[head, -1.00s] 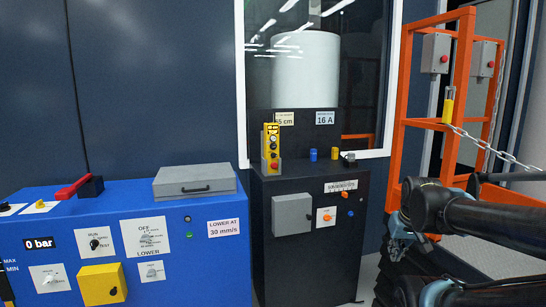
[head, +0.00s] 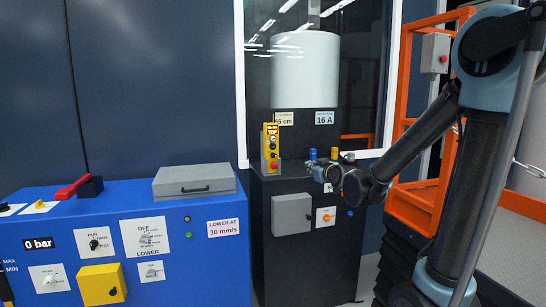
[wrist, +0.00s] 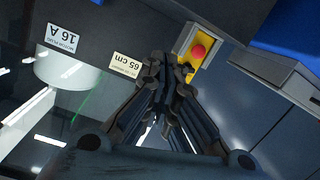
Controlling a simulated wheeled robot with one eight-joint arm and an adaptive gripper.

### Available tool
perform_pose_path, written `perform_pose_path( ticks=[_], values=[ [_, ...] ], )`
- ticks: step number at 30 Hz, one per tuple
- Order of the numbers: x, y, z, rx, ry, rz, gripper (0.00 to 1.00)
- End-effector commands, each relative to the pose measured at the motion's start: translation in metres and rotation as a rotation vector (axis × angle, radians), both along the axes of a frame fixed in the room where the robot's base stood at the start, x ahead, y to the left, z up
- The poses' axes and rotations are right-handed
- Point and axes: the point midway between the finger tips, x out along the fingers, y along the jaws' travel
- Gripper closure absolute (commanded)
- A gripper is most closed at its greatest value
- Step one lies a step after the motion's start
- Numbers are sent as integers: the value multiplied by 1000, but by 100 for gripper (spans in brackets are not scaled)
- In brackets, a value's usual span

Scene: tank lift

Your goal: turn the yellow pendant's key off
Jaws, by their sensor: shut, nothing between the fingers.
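The yellow pendant (head: 271,141) stands upright on top of the black cabinet, with a red button low on its face and small dark and pale controls above. Its key is too small to make out. In the wrist view the pendant (wrist: 206,36) is partly visible at the top, with the red button facing the camera; the fingers hide some of it. My gripper (head: 311,166) is shut and empty, just right of the pendant's lower part in the head view. In the wrist view my gripper (wrist: 168,68) has its fingertips together, close to the pendant's image; contact cannot be told.
A blue padlock-like piece (head: 313,154) and a yellow one (head: 334,153) stand on the cabinet behind my gripper. A grey box (head: 291,214) juts from the cabinet front. The blue console (head: 190,270) is at left, an orange frame (head: 398,100) at right.

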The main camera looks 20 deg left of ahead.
Motion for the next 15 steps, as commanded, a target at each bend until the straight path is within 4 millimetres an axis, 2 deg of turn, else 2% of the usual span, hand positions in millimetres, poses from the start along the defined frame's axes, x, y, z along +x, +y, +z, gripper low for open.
perform_pose_path(
  ticks=[1,3,9,15],
  values=[
    [5,19,5,19,-46,18,100],
    [9,40,12,46,-111,34,100],
    [9,95,28,130,-280,59,100],
    [1,128,35,190,-391,64,100]
  ],
)
